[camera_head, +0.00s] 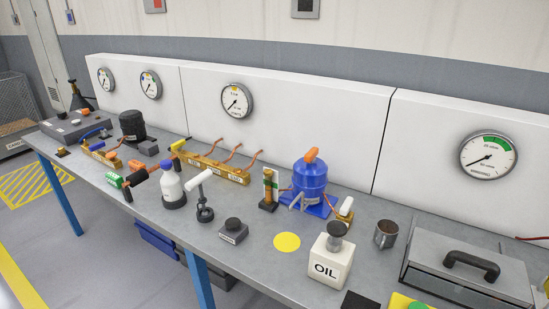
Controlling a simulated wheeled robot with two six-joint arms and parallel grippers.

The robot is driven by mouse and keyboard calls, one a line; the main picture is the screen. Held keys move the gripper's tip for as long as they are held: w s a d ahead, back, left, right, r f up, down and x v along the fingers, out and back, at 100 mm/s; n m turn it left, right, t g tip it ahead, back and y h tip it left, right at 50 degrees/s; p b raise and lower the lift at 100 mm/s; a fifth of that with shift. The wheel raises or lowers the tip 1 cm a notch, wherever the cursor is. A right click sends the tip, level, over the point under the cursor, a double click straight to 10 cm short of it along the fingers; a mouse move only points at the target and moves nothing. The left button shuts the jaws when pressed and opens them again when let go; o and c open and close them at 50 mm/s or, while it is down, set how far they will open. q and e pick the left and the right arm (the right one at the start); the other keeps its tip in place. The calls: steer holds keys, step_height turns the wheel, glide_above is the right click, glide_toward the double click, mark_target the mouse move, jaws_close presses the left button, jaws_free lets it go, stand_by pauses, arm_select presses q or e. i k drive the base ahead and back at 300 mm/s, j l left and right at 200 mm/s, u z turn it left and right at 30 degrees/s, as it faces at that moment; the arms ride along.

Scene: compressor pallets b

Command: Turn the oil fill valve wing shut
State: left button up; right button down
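A blue tank (310,182) with an orange top stands on a blue base on the bench. To its right is a small brass fitting with a white handle (346,206). A small grey part (297,201) shows at the tank's front left. I cannot tell for sure which of these is the oil fill valve wing, or how far it is turned. A white block-shaped can marked OIL (330,262) with a dark grey knob on top stands in front, to the right of the tank. Neither of my grippers is in view.
A yellow disc (287,242) lies on the bench left of the OIL can. A metal mug (386,233) and a grey lidded box (468,268) stand to the right. A black knob block (233,230), a white-handled tool (203,193) and a brass manifold (215,168) are to the left.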

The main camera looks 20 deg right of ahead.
mark_target(345, 209)
steer(key=z, duration=1.05)
